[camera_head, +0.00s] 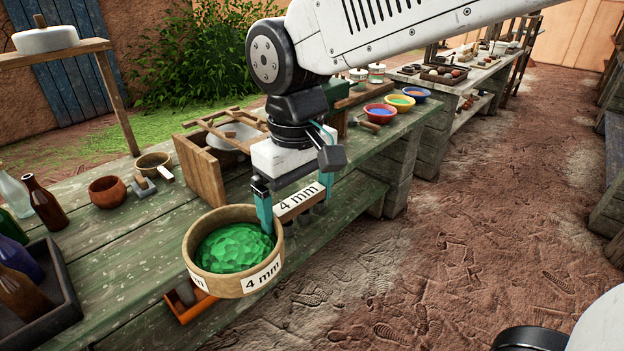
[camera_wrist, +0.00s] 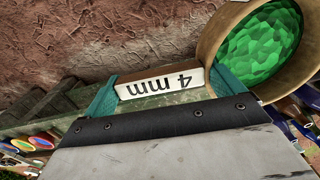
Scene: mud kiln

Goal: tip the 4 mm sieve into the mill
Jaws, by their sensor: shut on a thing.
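The 4 mm sieve (camera_head: 276,262) is a round, light wooden tub with "4 mm" labels, holding a heap of green, glassy lumps (camera_head: 234,247). My gripper (camera_head: 297,202) is shut on its labelled handle block and holds it about level near the bench's front edge. In the wrist view the handle (camera_wrist: 160,84) lies between the teal fingers, with the sieve's rim (camera_wrist: 211,45) at upper right. I cannot tell for sure which thing is the mill. A white round stone with a peg (camera_head: 45,40) stands on a wooden stand at upper left.
Behind the sieve is a wooden box (camera_head: 200,170) with a slatted frame over a pale bowl. A clay bowl (camera_head: 107,191) and bottles (camera_head: 45,203) stand to the left. Coloured bowls (camera_head: 380,113) stand farther along the bench. The dirt floor at right is open.

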